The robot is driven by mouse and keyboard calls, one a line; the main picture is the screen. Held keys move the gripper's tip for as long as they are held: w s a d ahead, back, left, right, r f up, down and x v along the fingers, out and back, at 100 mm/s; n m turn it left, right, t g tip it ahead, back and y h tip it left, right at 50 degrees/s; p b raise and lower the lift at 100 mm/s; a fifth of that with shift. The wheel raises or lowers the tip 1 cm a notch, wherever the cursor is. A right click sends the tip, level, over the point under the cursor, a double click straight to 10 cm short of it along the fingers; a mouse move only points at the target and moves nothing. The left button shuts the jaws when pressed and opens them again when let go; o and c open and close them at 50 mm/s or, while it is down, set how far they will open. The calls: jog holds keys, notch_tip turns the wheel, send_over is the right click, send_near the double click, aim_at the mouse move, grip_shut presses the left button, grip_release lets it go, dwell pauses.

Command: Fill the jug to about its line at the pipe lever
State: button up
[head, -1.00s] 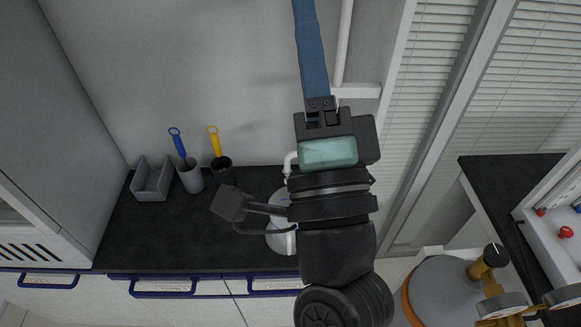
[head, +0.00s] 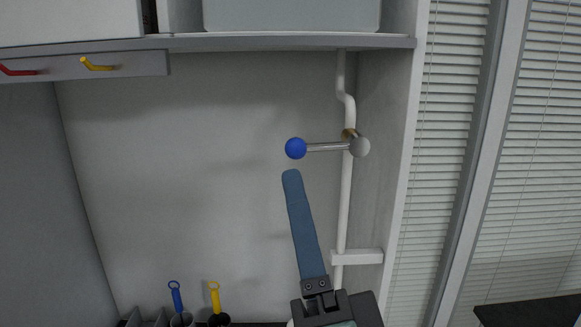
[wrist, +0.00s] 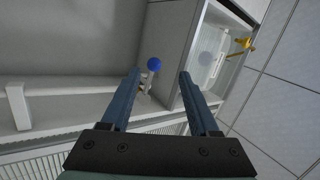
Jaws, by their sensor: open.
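The pipe lever (head: 326,147) is a metal rod with a blue ball knob (head: 296,148) on its left end. It lies about level across the white pipe (head: 346,205) on the back wall. My gripper (head: 291,173) points up, its fingertips just below the knob in the picture. The wrist view shows the two blue fingers (wrist: 160,73) apart and empty, with the knob (wrist: 154,64) seen between their tips. Whether finger and knob touch is not clear, but a gap shows in both views. The jug is out of view now.
A shelf (head: 250,43) with a grey bin (head: 290,15) runs above the lever. A rail with red and yellow hooks (head: 98,66) hangs at upper left. Blue-handled (head: 175,296) and yellow-handled (head: 214,297) tools stand low at left. Wall left of the lever is bare.

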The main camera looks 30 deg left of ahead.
aim_at(291, 141)
notch_tip(291, 141, up, 4)
jog(key=d+n+g+h+p, duration=0.2)
jog(key=n+g+h, duration=0.2)
jog(key=g, duration=0.1)
jog(key=p+x, duration=0.4)
jog(key=x, duration=0.8)
jog(key=shift+w+a+r, duration=0.1)
jog(key=shift+w+r, duration=0.1)
jog(key=shift+w, duration=0.1)
grip_shut()
dwell(0.9)
